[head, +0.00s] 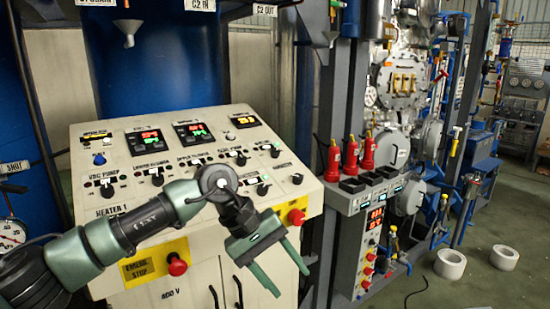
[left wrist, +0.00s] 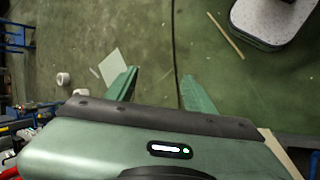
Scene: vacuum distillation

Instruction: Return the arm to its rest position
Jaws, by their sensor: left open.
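My left arm (head: 140,222) reaches in from the lower left, across the front of the sloped control panel (head: 110,150). My left gripper (head: 290,281) is at the panel's lower right, with its two green fingers apart and pointing down to the right. Nothing is between the fingers. In the left wrist view the gripper (left wrist: 160,76) also shows parted fingers over the green floor (left wrist: 150,35). My right gripper is in neither view.
The panel has several black knobs, a red button (head: 296,217) near my gripper and a red emergency stop (head: 177,265) beside my forearm. Two white rolls (head: 450,263) lie on open floor at the far right.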

